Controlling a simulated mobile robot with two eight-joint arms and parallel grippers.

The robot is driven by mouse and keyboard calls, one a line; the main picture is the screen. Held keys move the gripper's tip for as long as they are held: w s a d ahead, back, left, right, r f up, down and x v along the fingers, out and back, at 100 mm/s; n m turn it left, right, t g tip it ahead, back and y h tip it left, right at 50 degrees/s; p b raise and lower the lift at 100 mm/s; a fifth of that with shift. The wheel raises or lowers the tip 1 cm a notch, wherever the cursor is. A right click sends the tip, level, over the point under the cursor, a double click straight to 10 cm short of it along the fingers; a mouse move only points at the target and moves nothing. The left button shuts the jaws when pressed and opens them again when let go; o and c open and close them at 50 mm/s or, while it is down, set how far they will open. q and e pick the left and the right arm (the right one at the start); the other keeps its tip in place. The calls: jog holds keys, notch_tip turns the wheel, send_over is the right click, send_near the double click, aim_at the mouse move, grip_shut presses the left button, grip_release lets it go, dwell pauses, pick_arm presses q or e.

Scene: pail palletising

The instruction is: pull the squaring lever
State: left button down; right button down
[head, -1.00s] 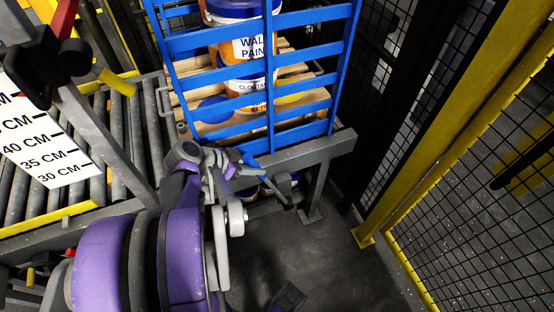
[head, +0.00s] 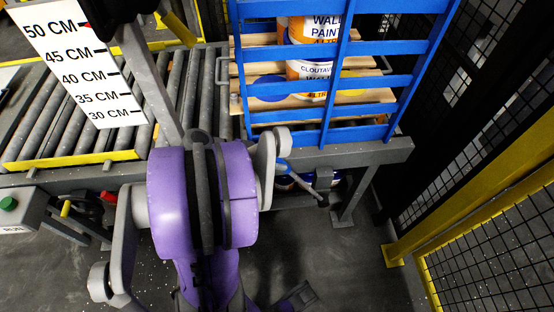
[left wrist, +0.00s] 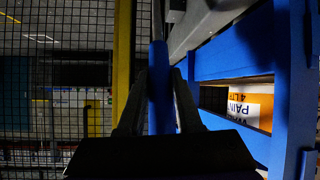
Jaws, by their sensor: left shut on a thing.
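The squaring lever (left wrist: 161,85) is a blue bar that runs up between my left fingers in the left wrist view. In the head view a short blue part of the lever (head: 284,169) shows beside my arm, below the blue slatted gate (head: 340,92). My left gripper (left wrist: 158,100) is shut on the lever, a dark finger on each side of it. In the head view the purple and grey links of my left arm hide most of this gripper.
White and orange paint pails (head: 308,70) stand on a wooden pallet (head: 375,97) behind the gate. A roller conveyor (head: 190,90) and a height scale (head: 85,75) are at left. A yellow post and mesh fence (head: 490,130) close off the right.

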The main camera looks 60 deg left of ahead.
pick_arm(q)
jog(key=c, duration=0.6)
grip_release()
jog(key=shift+s+a+f, duration=0.1)
jog(key=shift+s, duration=0.1)
jog(key=p+v, duration=0.2)
jog(key=v, duration=0.8)
jog(key=shift+s+r, duration=0.25)
jog(key=shift+s, duration=0.05)
jog(key=shift+a, duration=0.1)
